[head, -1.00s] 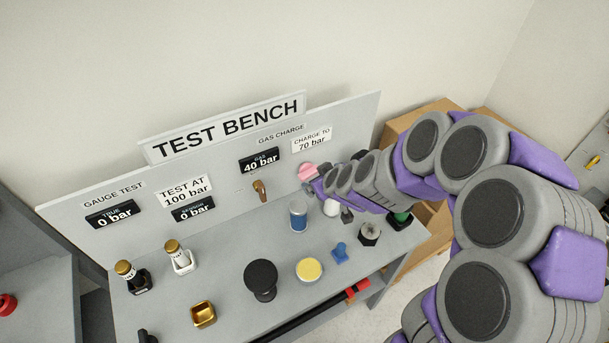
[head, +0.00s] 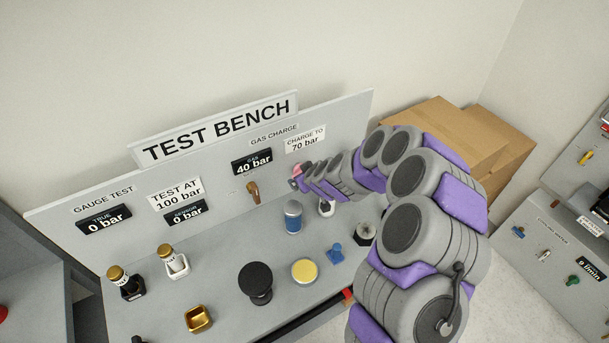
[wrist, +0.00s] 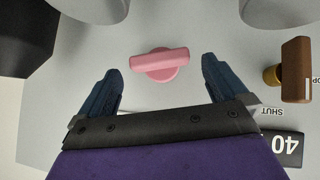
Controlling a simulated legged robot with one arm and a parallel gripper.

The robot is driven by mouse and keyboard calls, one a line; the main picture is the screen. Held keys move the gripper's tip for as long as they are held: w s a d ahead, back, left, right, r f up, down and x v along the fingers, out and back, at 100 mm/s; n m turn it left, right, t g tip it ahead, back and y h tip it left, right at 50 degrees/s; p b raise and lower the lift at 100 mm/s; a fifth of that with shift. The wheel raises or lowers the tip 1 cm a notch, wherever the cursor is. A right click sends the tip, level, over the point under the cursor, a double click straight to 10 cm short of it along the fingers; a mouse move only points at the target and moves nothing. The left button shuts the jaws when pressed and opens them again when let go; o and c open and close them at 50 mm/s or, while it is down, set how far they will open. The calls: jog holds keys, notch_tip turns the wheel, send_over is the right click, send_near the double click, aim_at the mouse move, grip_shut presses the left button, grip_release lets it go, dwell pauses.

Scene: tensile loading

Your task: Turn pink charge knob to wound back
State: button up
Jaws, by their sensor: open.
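The pink charge knob (wrist: 160,65) is a round disc with a bar handle across it. In the wrist view it sits on the grey panel, between and a little beyond my fingertips, with its bar running almost level. My gripper (wrist: 160,85) is open, with a dark blue finger on each side of the knob and clear gaps to it. In the head view only a bit of the pink knob (head: 296,171) shows at the panel, mostly hidden by my gripper (head: 303,177) and arm. The gas display (head: 252,162) reads 40 bar, and a sign (head: 305,140) says charge to 70 bar.
A brown lever (wrist: 297,70) stands right of the knob in the wrist view, by a shut label (wrist: 272,112). On the bench are a blue cylinder (head: 293,217), a black round knob (head: 256,281) and a yellow disc (head: 304,272). Cardboard boxes (head: 440,120) stand behind my arm.

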jog(key=shift+x, duration=1.3)
jog(key=shift+c, duration=0.4)
jog(key=c, duration=0.9)
jog(key=shift+o, duration=0.2)
jog(key=shift+b, duration=0.3)
jog(key=shift+w+d+f+m+g+y+b, duration=0.2)
jog(key=shift+m+g+y+b, duration=0.8)
jog(key=shift+b, duration=1.8)
jog(key=shift+w+d+m+g+y+b, duration=0.1)
jog(key=shift+d+m+g+y+b, duration=0.35)
jog(key=shift+y+b, duration=1.7)
jog(key=shift+w+d+f+m+g+y+b, duration=0.15)
jog(key=shift+m+g+y+b, duration=0.55)
jog(key=shift+b, duration=2.8)
jog(key=shift+r+m, duration=0.15)
jog(key=shift+m, duration=0.1)
